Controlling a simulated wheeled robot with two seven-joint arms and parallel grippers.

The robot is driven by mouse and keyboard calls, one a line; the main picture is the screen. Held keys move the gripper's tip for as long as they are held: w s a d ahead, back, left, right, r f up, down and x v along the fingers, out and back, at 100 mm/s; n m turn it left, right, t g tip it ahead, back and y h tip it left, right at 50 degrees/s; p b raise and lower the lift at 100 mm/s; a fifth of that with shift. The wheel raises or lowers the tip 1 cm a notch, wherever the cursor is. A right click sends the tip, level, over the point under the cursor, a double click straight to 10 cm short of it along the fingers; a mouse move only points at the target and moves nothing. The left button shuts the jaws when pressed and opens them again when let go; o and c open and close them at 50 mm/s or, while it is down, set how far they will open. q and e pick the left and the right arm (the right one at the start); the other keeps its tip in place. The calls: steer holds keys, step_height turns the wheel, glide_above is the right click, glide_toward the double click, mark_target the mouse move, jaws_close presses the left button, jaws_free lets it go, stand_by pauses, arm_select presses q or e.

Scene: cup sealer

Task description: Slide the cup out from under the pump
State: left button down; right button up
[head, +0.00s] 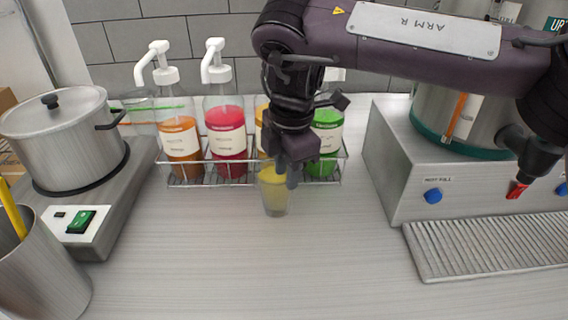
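A clear cup (275,197) with yellow contents stands upright on the counter, in front of the wire rack of pump bottles. My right gripper (290,175) reaches down from above, at the cup's rim. Its fingers overlap the top of the cup, and I cannot tell whether they press on it. The yellow pump bottle (262,119) is right behind the gripper and mostly hidden, with its pump head covered by my arm. My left gripper is not in view.
The wire rack (205,180) also holds orange (179,137), red (226,136) and green (325,141) bottles. A pot (62,135) on a burner is at left, near a metal container (40,275). A steel machine (395,165) and drip tray (490,245) are at right. The front counter is clear.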

mark_target(283, 199)
steer(key=shift+a+f, duration=0.15)
steer(key=shift+f, duration=0.3)
steer(key=shift+w+a+f+p, duration=0.1)
steer(key=shift+w+f+p, duration=0.1)
steer(key=shift+f, duration=0.95)
steer(key=shift+w+f+p, duration=0.1)
steer(key=shift+f+p, duration=0.1)
steer(key=shift+f, duration=1)
steer(key=shift+w+a+f+p, duration=0.1)
steer(key=shift+f+p, duration=0.1)
steer(key=shift+f, duration=0.95)
jaws_close()
